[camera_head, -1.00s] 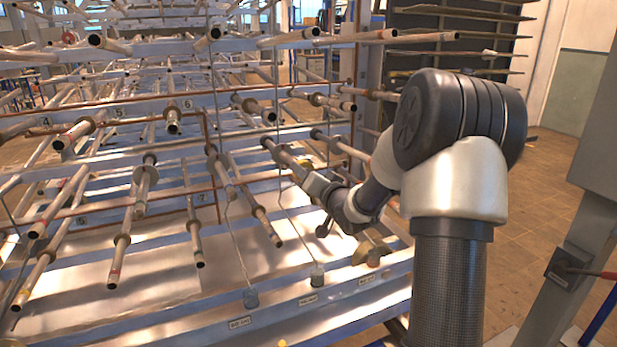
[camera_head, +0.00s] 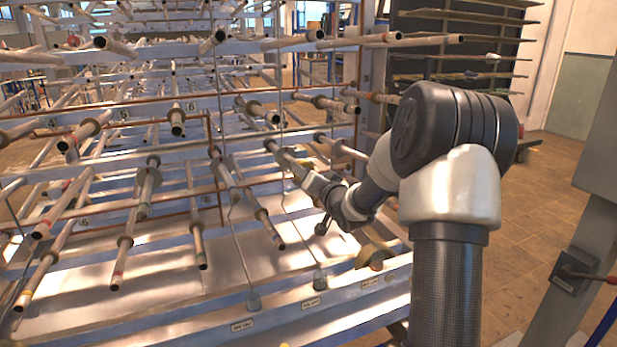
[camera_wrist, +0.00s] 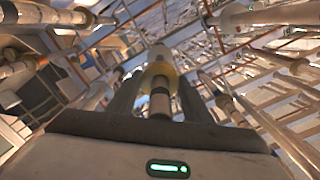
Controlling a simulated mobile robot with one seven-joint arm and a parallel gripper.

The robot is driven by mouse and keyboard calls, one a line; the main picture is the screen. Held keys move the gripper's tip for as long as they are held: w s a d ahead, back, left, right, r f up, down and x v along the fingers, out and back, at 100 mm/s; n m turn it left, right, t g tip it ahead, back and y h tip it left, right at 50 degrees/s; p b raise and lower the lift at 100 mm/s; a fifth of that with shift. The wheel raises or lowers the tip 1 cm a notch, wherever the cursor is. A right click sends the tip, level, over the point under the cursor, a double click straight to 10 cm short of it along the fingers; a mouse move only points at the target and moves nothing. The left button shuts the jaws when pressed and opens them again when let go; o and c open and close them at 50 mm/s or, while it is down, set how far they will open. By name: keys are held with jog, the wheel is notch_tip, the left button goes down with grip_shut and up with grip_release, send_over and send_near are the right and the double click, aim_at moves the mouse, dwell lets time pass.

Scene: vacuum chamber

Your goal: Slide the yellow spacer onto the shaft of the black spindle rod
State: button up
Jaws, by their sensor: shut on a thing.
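In the wrist view my gripper (camera_wrist: 158,92) is shut on the yellow spacer (camera_wrist: 160,70), a ring held between the two fingers. The spindle rod (camera_wrist: 160,103) shows end-on, with a black band near its end. It appears to pass through the spacer, its tip between my fingers on the palm side and its grey shaft continuing beyond. In the head view my gripper (camera_head: 305,180) is at the lower end of a sloping rod (camera_head: 284,158) on the rack. The spacer is not clear there, and its exact depth on the shaft cannot be told.
Several other rods stick out close around my gripper, including one at left (camera_head: 262,212) and one above right (camera_head: 345,149). A thin hanging wire with a weight (camera_head: 319,280) hangs just left of my arm. A labelled blue-grey rail (camera_head: 345,295) runs below.

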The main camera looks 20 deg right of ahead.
jog(key=shift+w+f, duration=0.1)
jog(key=shift+w, duration=1.1)
jog(key=o, duration=1.1)
jog(key=s, duration=0.5)
jog(key=s+r+p, duration=0.1)
jog(key=s, duration=1.1)
jog(key=shift+s+d+r+p, duration=0.2)
jog(key=shift+d+r+p, duration=0.05)
jog(key=shift+d+p, duration=0.1)
jog(key=shift+a, duration=0.1)
